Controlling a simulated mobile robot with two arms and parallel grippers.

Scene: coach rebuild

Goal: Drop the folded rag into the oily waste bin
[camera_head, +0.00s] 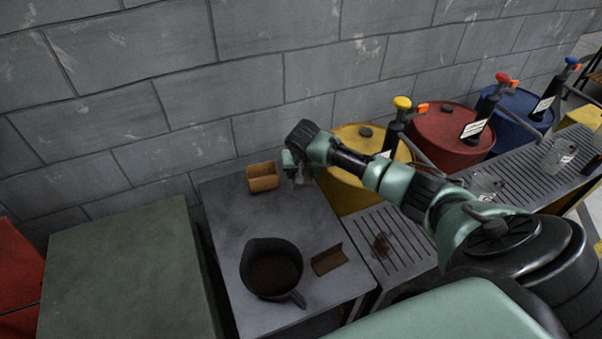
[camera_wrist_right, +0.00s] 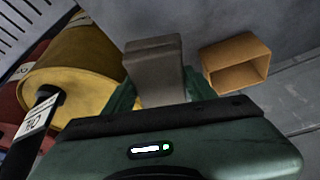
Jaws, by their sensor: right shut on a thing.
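My right gripper (camera_head: 298,170) is shut on a grey-brown folded piece, which looks like the folded rag (camera_wrist_right: 155,72). In the wrist view it stands out between the green fingers. In the head view it is mostly hidden by the gripper, above the far end of the grey table, just right of a tan open box. I cannot tell for sure which thing is the oily waste bin; a red container (camera_head: 20,280) shows only partly at the far left edge. My left gripper is not in view.
The grey table (camera_head: 225,215) bears the tan box (camera_head: 262,177), a dark jug (camera_head: 257,250) with brown contents and a brown angled piece (camera_head: 330,259). A green box-like top (camera_head: 120,270) stands left. Yellow (camera_head: 360,140), red (camera_head: 450,135) and blue (camera_head: 520,108) drums stand right, against the block wall.

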